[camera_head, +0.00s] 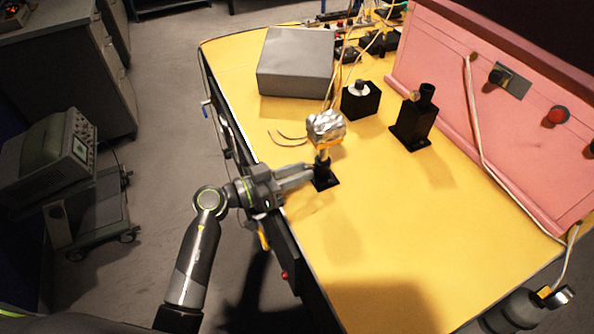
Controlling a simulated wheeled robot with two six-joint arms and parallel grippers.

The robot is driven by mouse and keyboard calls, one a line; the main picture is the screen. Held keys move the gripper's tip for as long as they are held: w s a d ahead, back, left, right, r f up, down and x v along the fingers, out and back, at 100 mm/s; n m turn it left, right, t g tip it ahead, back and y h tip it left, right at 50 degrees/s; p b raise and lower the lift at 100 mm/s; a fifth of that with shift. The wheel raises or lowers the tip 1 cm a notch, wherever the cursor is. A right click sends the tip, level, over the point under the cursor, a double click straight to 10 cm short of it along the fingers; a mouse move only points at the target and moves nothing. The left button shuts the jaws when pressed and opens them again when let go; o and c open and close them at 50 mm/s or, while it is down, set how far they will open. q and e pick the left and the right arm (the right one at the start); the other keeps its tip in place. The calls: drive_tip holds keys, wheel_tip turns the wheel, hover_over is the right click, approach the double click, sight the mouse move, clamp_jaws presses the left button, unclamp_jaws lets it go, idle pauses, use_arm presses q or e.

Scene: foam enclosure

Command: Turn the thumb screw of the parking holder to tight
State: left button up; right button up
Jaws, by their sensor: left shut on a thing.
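A small black holder (325,181) with a flat base stands on the yellow table near its left edge, with a post rising from it. A crumpled foil-wrapped piece (326,127) sits on top of the post. My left gripper (314,171) reaches in from the left and is shut at the upper part of this holder. Its fingers hide the spot, so I cannot tell the thumb screw apart or how it is turned. My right gripper (557,296) is at the lower right, away from the holder; its jaw state is unclear.
A taller black holder (414,122) with a small side knob stands to the right. A black block (360,100) with a round top and a grey box (296,62) stand behind. A pink foam wall (500,120) bounds the right. The front tabletop is clear.

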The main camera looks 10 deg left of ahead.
use_arm(q)
drive_tip(key=shift+r+m+p, duration=0.2)
drive_tip(key=shift+m+p, duration=0.6)
drive_tip(key=shift+p, duration=0.3)
drive_tip(key=shift+m+p, duration=1.4)
drive_tip(key=shift+m, duration=0.3)
drive_tip(key=shift+f+m+p, duration=0.15)
drive_tip(key=shift+m+p, duration=0.25)
drive_tip(key=shift+m, duration=0.4)
drive_tip(key=o, duration=1)
